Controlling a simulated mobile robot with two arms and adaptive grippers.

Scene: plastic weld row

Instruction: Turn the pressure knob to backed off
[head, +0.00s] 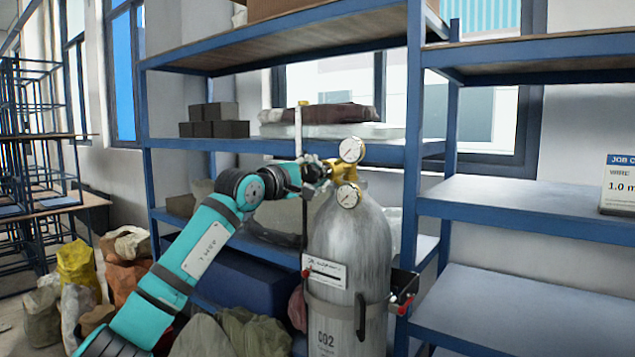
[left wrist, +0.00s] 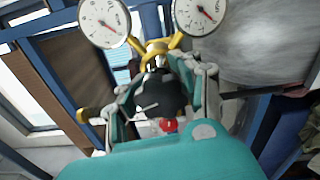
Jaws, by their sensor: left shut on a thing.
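A grey gas cylinder (head: 350,250) marked CO2 stands upright at the front of the shelving. A brass regulator (head: 346,172) with two round white gauges (head: 351,149) sits at its top. My left gripper (head: 318,170) is at the left side of the regulator and hides the knob in the head view. In the left wrist view the black pressure knob (left wrist: 160,97) lies between the fingers of my left gripper (left wrist: 163,88), which are shut on it. A white pointer mark and a small red part (left wrist: 169,126) show by the knob. Both gauges (left wrist: 104,21) have red needles. My right gripper is not in view.
Blue shelving (head: 520,208) stands behind and to the right of the cylinder. A thin upright rod (head: 299,130) is close by my left gripper. A bracket with red-tipped ends (head: 402,295) holds the cylinder. Sacks (head: 78,265) lie at the lower left.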

